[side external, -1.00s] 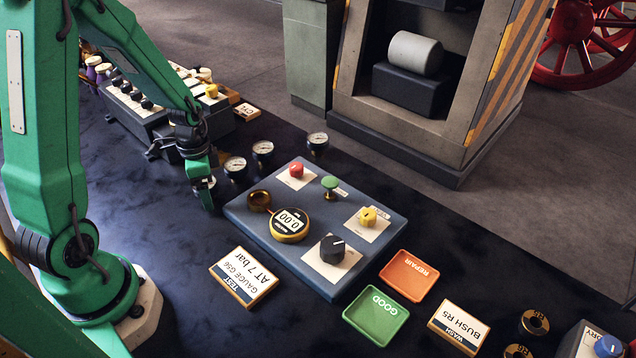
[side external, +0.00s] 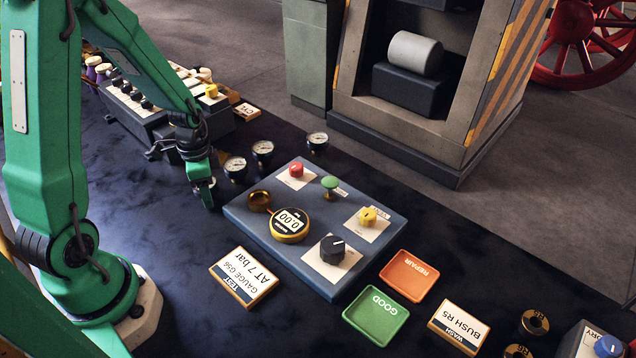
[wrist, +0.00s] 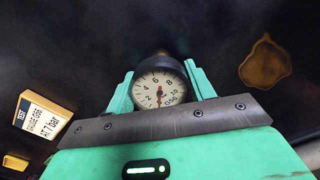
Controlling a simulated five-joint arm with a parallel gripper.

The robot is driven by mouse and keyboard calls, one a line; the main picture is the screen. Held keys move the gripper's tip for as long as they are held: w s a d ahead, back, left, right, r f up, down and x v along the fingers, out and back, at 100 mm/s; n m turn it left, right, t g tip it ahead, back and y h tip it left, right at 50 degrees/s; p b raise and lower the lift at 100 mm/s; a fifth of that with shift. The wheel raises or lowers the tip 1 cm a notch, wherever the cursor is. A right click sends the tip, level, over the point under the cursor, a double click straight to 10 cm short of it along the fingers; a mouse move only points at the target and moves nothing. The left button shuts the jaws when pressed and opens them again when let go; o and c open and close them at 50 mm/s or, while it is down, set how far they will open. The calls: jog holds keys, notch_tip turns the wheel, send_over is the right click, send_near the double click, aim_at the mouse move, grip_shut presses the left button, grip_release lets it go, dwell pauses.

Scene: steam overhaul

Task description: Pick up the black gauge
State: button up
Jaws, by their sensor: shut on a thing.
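A black-rimmed gauge (wrist: 160,94) with a cream numbered dial and a red needle sits between the green fingers of my gripper (wrist: 160,84) in the wrist view. The fingers touch it on both sides, and its dial faces the wrist camera. In the side view my gripper (side external: 205,190) is low over the dark table, left of the blue-grey panel. The fingers mostly hide the held gauge there. I cannot tell whether its base touches the table.
A test card (side external: 243,277), green tray (side external: 376,316) and orange tray (side external: 408,275) lie nearer.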

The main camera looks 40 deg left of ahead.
jog(key=shift+r, duration=0.25)
jog(key=shift+r, duration=1.8)
jog(key=s+d+r, duration=0.1)
jog(key=d+r, duration=0.6)
jog(key=d, duration=0.4)
jog(key=shift+s+d, duration=0.3)
jog(key=shift+s, duration=0.05)
jog(key=shift+w+d+f, duration=0.2)
jog(key=shift+w+d, duration=0.05)
jog(key=shift+w, duration=0.95)
jog(key=shift+w+d+f, duration=0.15)
jog(key=shift+w+d, duration=0.05)
jog(key=shift+w, duration=1)
jog(key=shift+w+d+f, duration=0.2)
jog(key=shift+w+d, duration=0.05)
jog(key=shift+w, duration=0.95)
jog(key=shift+f, duration=0.1)
jog(key=shift+f, duration=1.75)
